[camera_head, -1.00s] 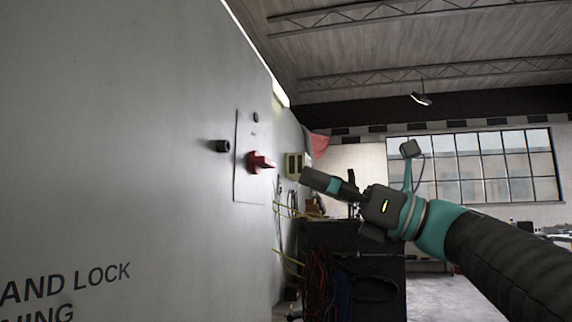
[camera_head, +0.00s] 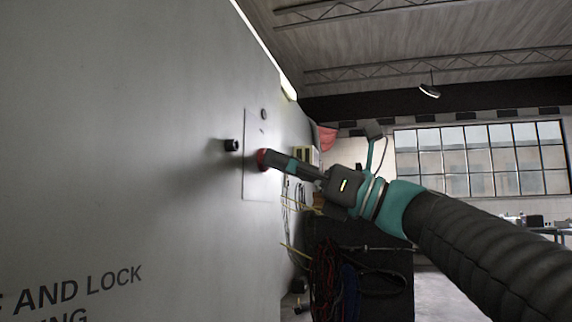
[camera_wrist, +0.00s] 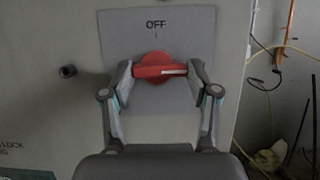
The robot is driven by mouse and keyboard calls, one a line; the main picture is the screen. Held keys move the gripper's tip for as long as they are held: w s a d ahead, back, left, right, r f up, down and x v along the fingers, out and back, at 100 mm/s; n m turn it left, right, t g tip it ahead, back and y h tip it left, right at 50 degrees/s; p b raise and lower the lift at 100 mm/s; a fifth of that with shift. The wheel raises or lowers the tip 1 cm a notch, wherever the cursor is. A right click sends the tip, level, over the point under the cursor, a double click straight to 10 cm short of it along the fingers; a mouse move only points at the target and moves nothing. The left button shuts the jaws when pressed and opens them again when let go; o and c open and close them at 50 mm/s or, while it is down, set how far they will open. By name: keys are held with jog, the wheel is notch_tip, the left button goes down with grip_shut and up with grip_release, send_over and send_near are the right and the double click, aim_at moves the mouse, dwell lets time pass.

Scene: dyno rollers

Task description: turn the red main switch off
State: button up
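The red main switch (camera_wrist: 155,67) sits on a grey plate (camera_wrist: 118,30) in the wrist view. Its handle lies horizontal, with a white mark on its right half. The word OFF and a small tick stand above it. My gripper (camera_wrist: 160,70) is open, with one finger beside each end of the handle. The gaps are very small, and I cannot tell whether the fingers touch it. In the head view my gripper (camera_head: 270,160) reaches the panel and hides most of the red switch (camera_head: 262,158).
A dark round knob (camera_head: 232,145) sticks out of the grey cabinet wall (camera_head: 120,110) left of the switch. Yellow cables (camera_wrist: 265,155) hang right of the plate. A dark cabinet with cables (camera_head: 360,285) stands below my arm.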

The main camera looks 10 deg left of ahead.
jog(key=c, duration=0.4)
jog(key=shift+a, duration=0.1)
jog(key=shift+n, duration=0.5)
jog(key=n+g+h, duration=0.1)
jog(key=n+g, duration=0.1)
jog(key=n, duration=0.5)
jog(key=n+g+h, duration=0.2)
jog(key=n, duration=0.5)
jog(key=r+n+g+h+p, duration=0.1)
jog(key=n+g+h, duration=0.1)
jog(key=n, duration=0.5)
jog(key=shift+w+g, duration=0.3)
jog(key=shift+g, duration=0.3)
jog(key=shift+n, duration=0.3)
